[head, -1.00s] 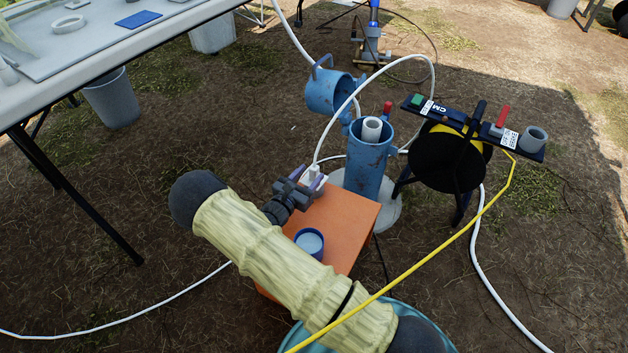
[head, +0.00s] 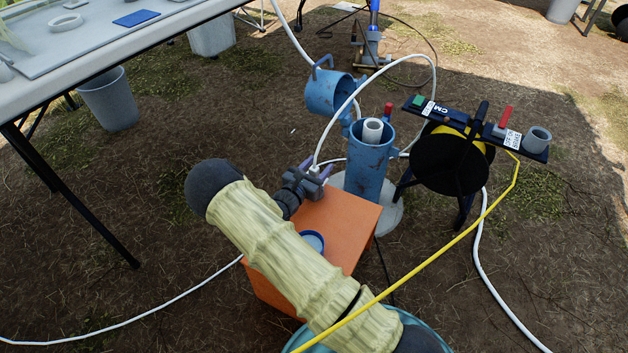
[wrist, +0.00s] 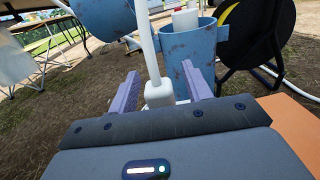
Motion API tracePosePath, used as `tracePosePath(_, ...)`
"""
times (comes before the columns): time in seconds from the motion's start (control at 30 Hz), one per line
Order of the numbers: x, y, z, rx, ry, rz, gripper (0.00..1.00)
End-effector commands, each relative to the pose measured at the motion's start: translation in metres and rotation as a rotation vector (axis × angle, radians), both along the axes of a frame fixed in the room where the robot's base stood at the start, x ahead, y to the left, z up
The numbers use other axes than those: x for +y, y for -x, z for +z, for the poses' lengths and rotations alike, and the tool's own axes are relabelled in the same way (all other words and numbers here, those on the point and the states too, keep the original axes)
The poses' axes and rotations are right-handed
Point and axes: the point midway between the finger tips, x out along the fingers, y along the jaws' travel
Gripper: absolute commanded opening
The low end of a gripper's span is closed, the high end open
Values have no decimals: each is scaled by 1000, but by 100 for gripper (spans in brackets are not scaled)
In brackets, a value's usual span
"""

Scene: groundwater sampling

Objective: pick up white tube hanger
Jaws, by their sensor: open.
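The white tube hanger (wrist: 158,94) is a small white block at the lower end of a white tube in the wrist view. It stands in front of the blue well casing (wrist: 188,55). My gripper (wrist: 160,72) is open, with one purple finger to the left of the hanger and one to the right. I see gaps beside the hanger, and neither finger clearly touches it. In the head view my gripper (head: 319,167) is at the back edge of the orange box (head: 343,222), and its fingers mostly hide the hanger.
The blue casing (head: 368,170) holds a white inner pipe (head: 372,130), with its cap (head: 330,92) swung open behind. A black reel (head: 450,160) stands to the right, with a yellow line (head: 440,255) crossing the front. A blue-rimmed cup (head: 313,240) sits on the box. A table (head: 120,48) is at left.

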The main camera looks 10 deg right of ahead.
Motion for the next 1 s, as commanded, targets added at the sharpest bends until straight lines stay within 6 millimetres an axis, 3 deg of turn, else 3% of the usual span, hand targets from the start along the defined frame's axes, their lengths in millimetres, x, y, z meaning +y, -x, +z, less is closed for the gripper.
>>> tracePosePath(0.13, 0, 0, 0, 0, 0, 0, 49)
tracePosePath(0.4, 0, 0, 0, 0, 0, 0, 0)
tracePosePath(0.73, 0, 0, 6, 0, 0, 0, 0)
tracePosePath(1.0, 1, 0, 46, -1, 0, 1, 0)
